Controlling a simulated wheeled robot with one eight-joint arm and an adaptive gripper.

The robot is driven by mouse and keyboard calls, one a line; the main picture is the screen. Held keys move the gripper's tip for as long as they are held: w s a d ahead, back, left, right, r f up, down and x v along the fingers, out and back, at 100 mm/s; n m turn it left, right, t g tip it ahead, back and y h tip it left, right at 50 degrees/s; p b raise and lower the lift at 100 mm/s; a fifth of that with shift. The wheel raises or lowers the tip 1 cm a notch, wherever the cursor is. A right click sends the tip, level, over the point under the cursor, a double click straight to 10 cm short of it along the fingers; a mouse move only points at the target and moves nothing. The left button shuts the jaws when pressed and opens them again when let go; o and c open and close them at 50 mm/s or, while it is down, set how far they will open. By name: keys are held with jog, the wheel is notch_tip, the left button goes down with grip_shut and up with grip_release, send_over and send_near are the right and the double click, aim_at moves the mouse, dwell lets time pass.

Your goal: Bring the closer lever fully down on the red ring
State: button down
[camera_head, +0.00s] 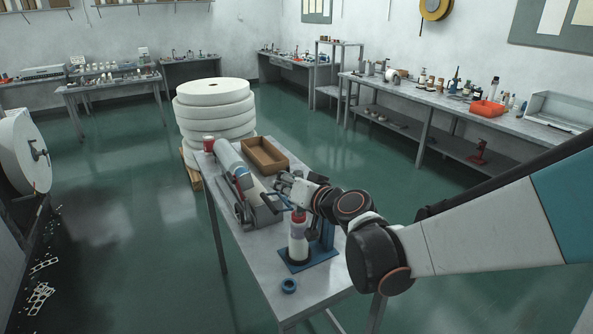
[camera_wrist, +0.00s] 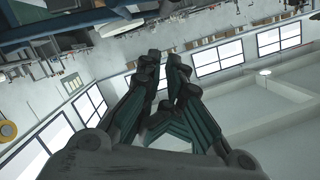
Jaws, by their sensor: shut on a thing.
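The blue closer (camera_head: 328,235) stands on a blue base plate near the front of the grey table. A white bottle or cup (camera_head: 298,248) stands upright on its plate, with a red ring (camera_head: 299,216) around its top. My gripper (camera_head: 281,184) is above and a little behind the ring, reaching leftward. It is shut on what seems to be the closer lever, mostly hidden behind the fingers and wrist. In the wrist view my gripper (camera_wrist: 166,58) shows its dark fingers drawn close together; the held part is hard to make out.
A grey roller machine (camera_head: 235,170) and a brown open box (camera_head: 265,155) are on the table (camera_head: 318,283). A red-lidded cup (camera_head: 209,143) stands at the far left corner. A blue ring (camera_head: 289,285) lies near the front edge. Stacked white rolls (camera_head: 215,110) stand behind.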

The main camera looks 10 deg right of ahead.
aim_at(269, 200)
jog(key=shift+s+a+f+n+h+b, duration=0.1)
jog(key=shift+s+a+f+n+b, duration=0.1)
jog(key=shift+a+f+n+b, duration=0.5)
jog(key=shift+s+a+f+m+h+b, duration=0.15)
jog(key=shift+f+b, duration=0.3)
jog(key=shift+f, duration=0.7)
jog(key=shift+s+a+f+n+h+b, duration=0.1)
jog(key=shift+s+a+f+n+b, duration=0.15)
jog(key=shift+a+f+n+b, duration=0.45)
jog(key=shift+d+f+m, duration=0.2)
jog(key=shift+d+m, duration=0.05)
jog(key=shift+d, duration=0.05)
jog(key=shift+r, duration=0.1)
jog(key=s+d+r+p, duration=0.4)
jog(key=s+r+p, duration=0.15)
jog(key=s, duration=0.35)
jog(key=s+d+f+g+h+b, duration=0.3)
jog(key=s+d+f+b, duration=0.1)
jog(key=s, duration=0.5)
jog(key=s+d+f+g+h+b, duration=0.3)
jog(key=s+d+f, duration=0.3)
jog(key=s+f, duration=0.2)
jog(key=shift+s+f+m+g+b, duration=0.15)
jog(key=shift+s+m+g+b, duration=0.15)
jog(key=shift+s+g+b, duration=0.45)
